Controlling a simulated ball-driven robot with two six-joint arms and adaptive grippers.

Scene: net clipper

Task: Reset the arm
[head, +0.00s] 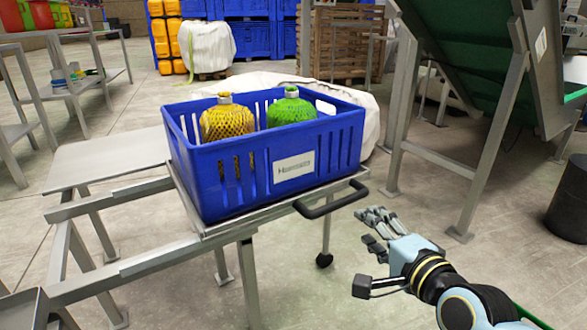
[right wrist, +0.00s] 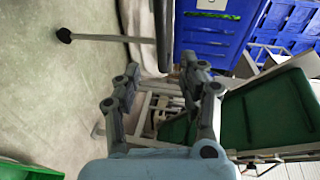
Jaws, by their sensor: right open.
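My right gripper (head: 376,226) is in the lower right of the head view, open and empty, to the right of the cart and clear of it. Its two fingers (right wrist: 160,85) stand apart in the right wrist view with nothing between them. A blue crate (head: 225,185) sits on a metal cart (head: 350,184). The crate holds a yellow netted jar (head: 227,121) and a green netted jar (head: 291,111), both upright. Part of the crate also shows in the right wrist view (right wrist: 205,45). My left gripper is not in view.
The cart's dark handle (head: 330,200) juts out towards my right gripper. A green conveyor (head: 470,60) on metal legs stands at the right. A black bin (head: 569,200) is at the right edge. Metal shelves (head: 75,85) stand at the left. Bare floor lies below the handle.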

